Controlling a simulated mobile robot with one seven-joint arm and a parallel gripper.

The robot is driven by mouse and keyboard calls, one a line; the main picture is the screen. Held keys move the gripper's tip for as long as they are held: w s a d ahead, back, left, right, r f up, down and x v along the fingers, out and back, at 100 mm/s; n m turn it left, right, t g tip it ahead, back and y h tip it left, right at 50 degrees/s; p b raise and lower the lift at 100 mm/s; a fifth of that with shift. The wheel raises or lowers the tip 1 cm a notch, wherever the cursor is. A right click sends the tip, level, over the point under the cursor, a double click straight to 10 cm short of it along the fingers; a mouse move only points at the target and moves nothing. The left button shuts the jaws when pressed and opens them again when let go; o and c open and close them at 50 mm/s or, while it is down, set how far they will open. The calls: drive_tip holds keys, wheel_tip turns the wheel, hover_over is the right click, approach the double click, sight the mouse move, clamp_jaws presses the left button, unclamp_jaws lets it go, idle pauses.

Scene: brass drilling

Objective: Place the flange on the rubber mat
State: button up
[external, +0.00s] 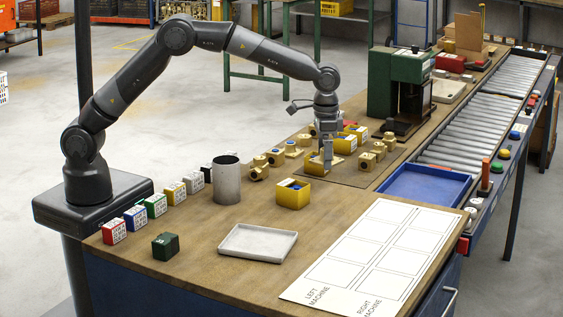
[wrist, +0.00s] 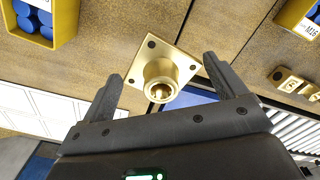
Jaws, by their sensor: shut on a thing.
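The brass flange (wrist: 164,78), with a square plate, corner holes and a round hub, sits between the fingers of my gripper (wrist: 163,68) in the wrist view. My gripper is shut on it. In the external view my gripper (external: 327,165) points down over the middle of the bench, among brass parts and yellow bins. The flange is hard to make out there. A dark flat patch that looks like the rubber mat (external: 352,179) lies on the bench around and below my gripper. I cannot tell the height of the flange above it.
Loose brass parts (external: 259,172) lie left of my gripper, others (external: 367,161) right. A yellow bin (external: 293,195) stands in front. A steel cup (external: 227,185), grey tray (external: 258,243), blue tray (external: 425,187) and green drill press (external: 396,85) surround the area. A white labelled sheet (external: 385,245) lies front right.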

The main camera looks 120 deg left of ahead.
drive_tip(key=s+a+f+n, duration=0.2)
drive_tip(key=a+f, duration=0.1)
drive_tip(key=a, duration=0.8)
hover_over(344, 178)
wheel_tip(344, 178, down, 6)
drive_tip(key=shift+w+d+f, duration=0.1)
drive_tip(key=shift+d+f, duration=0.05)
drive_tip(key=shift+f, duration=2.05)
drive_tip(key=shift+f, duration=0.2)
drive_tip(key=o, duration=1.1)
drive_tip(key=shift+o, duration=0.2)
